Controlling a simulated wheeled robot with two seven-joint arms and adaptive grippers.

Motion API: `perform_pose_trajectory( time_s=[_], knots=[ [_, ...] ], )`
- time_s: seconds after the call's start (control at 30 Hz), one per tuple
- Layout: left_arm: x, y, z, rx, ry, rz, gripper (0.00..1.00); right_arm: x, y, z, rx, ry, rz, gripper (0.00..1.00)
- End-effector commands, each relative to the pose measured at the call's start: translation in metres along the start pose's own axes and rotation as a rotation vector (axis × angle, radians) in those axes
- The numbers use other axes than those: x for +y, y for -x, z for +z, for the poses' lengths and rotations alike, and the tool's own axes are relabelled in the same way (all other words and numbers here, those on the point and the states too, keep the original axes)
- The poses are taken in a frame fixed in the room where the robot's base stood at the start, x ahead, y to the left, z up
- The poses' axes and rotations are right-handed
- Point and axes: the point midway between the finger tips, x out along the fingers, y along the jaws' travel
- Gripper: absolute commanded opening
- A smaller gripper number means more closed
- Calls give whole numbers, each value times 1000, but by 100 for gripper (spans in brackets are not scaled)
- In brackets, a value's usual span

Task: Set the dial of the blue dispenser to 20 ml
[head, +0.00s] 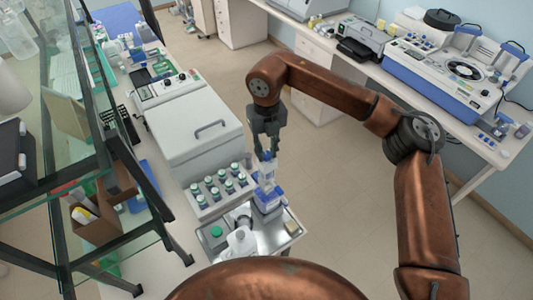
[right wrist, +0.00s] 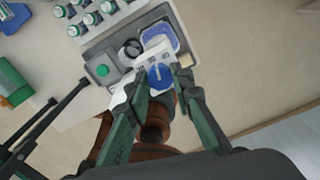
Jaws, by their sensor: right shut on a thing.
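The blue dispenser (head: 267,197), blue and white, stands upright on a metal tray (head: 284,236). In the right wrist view, its round blue dial (right wrist: 160,77) faces the camera beside the white body, with a blue part (right wrist: 160,37) beyond. Markings on the dial are too small to read. My right gripper (head: 267,150) points down at the top of the dispenser. In the right wrist view, the fingers of my right gripper (right wrist: 163,80) lie on either side of the dial and are shut on it. My left gripper is not in view.
A rack (head: 201,208) of several green-capped bottles stands behind the tray. A large grey-white machine (head: 190,130) is behind the rack. Open floor lies right.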

Motion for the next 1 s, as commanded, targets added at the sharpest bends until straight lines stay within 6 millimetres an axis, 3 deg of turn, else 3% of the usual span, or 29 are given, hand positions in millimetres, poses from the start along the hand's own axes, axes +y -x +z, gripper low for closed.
perform_pose_trajectory(
  time_s=[0.4,1.0],
  knots=[
    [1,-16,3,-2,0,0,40,0,-1,0,-1,394,0,0],
    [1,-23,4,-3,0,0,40,0,1,0,-2,886,0,0]
  ],
)
